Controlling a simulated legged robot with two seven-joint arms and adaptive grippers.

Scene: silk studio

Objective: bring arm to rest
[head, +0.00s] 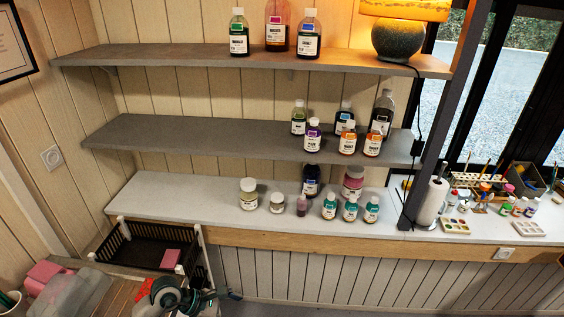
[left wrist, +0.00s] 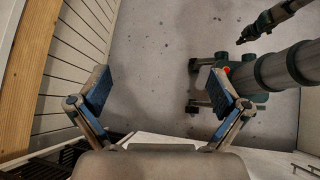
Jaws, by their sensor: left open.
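My left arm (head: 168,293) shows at the bottom left of the head view, beside the black basket and below the bench. In the left wrist view my left gripper (left wrist: 161,92) is open, its two blue-padded fingers wide apart. Nothing is between them, only grey floor beyond. The gripper's fingers are not clear in the head view. My right gripper cannot be made out in either view.
A black basket (head: 118,247) with a pink block (head: 171,259) stands close to the arm. Shelves hold several bottles; the lowest, a white bench (head: 160,200), has a wooden front edge (left wrist: 22,75).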

